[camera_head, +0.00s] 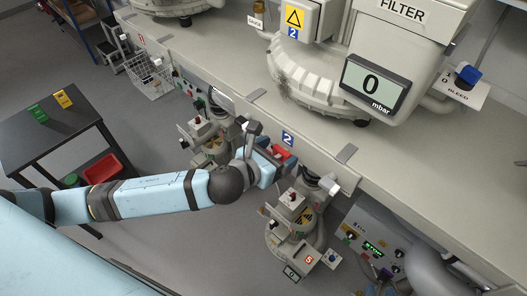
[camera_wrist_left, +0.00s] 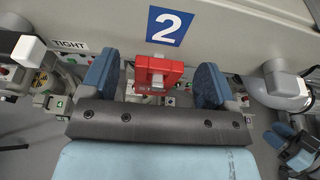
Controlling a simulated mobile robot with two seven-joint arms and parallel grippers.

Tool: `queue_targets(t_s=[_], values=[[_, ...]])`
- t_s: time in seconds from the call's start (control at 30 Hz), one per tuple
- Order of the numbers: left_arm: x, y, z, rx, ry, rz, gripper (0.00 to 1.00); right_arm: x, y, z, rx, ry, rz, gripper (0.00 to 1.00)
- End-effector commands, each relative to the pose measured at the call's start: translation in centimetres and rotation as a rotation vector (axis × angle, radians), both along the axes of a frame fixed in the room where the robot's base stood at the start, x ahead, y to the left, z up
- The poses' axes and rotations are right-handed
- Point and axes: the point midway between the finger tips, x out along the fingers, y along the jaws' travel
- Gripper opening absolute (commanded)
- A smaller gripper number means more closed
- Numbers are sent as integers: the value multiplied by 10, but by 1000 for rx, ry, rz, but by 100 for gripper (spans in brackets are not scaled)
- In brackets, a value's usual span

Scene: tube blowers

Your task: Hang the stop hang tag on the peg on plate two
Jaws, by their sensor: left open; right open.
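A red piece, seemingly the stop hang tag (camera_head: 282,152), is at the bench's front edge below the blue number two plate (camera_head: 288,138). In the left wrist view the red piece (camera_wrist_left: 170,73) is just under the plate (camera_wrist_left: 165,26), with a grey part at its middle. I cannot tell whether it is on the peg, and its lettering is unreadable. My left gripper (camera_wrist_left: 157,85) is open, its blue fingers on either side of the red piece with gaps visible. My right gripper (camera_wrist_left: 294,142) seems to show at lower right, open and away from the tag.
Valve assemblies flank the plate on the left (camera_head: 212,130) and right (camera_head: 298,205). The bench (camera_head: 235,60) overhangs them. A dark side table (camera_head: 65,125) holds yellow (camera_head: 62,98) and green (camera_head: 38,113) tags. A red bin (camera_head: 103,168) sits on its lower shelf.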

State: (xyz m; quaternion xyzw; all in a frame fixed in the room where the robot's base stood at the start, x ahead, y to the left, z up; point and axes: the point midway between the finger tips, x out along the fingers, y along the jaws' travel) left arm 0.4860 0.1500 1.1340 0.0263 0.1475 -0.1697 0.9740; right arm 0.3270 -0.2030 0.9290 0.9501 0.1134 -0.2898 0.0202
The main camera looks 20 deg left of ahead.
Motion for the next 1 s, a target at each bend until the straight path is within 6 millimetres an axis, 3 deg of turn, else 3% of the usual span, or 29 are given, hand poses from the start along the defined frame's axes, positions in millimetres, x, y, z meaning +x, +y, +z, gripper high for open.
queue_targets(t_s=[0.6,1.0], values=[[-107,38,33,0,2,-1,82,-4,0,-20,-20,-8,33,43],[-120,43,40,-1,0,0,82,0,1,-19,-16,-14,31,43]])
